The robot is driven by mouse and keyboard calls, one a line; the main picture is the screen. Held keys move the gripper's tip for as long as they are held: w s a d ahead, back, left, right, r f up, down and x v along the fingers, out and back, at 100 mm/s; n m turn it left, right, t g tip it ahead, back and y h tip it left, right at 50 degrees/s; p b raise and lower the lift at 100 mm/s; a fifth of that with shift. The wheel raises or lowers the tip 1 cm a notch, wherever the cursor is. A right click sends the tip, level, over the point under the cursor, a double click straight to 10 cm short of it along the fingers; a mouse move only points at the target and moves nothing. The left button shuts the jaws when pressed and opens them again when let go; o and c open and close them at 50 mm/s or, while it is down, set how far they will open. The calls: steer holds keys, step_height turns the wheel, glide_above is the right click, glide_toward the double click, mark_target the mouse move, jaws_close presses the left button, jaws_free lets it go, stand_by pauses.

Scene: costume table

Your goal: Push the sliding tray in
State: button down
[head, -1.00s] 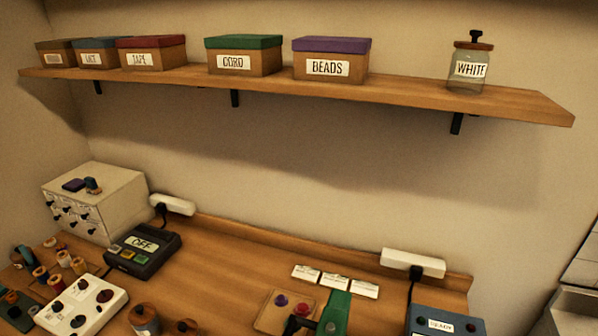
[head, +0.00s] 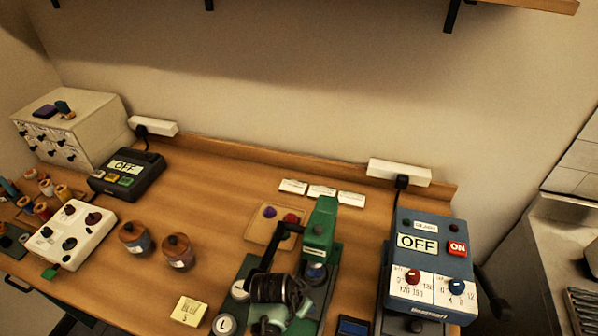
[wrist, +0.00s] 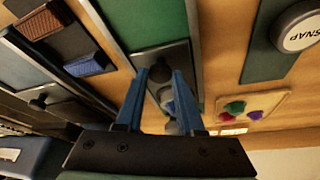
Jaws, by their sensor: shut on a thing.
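The green press (head: 319,232) stands at the front middle of the table, with a black lever on its left. In the wrist view, a dark grey sliding tray (wrist: 165,56) lies along the press's green base (wrist: 148,20), between metal edges. My gripper (wrist: 166,72), with blue fingers, is over this tray. Its fingertips are close together around a small knob-like part of the tray, mostly hidden between them. In the head view my gripper (head: 280,295) shows as a dark shape in front of the press, covering part of the base. How far the tray sticks out is unclear.
A blue machine (head: 428,262) reading OFF stands right of the press, with a knobbed dark plate under it. A wooden button tray (head: 262,234) and white cards (head: 322,192) lie behind. Wooden jars (head: 178,252) and a yellow note (head: 188,311) are to the left.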

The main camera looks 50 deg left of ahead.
steer(key=shift+w+a, duration=0.1)
steer(key=c, duration=1)
jaws_free()
steer(key=o, duration=0.5)
steer(key=shift+w+a, duration=0.1)
steer(key=shift+c, duration=0.2)
steer(key=shift+r, duration=0.1)
steer(key=b+v, duration=0.1)
steer(key=v, duration=1.1)
steer(key=shift+s+r, duration=0.25)
steer(key=shift+r, duration=0.1)
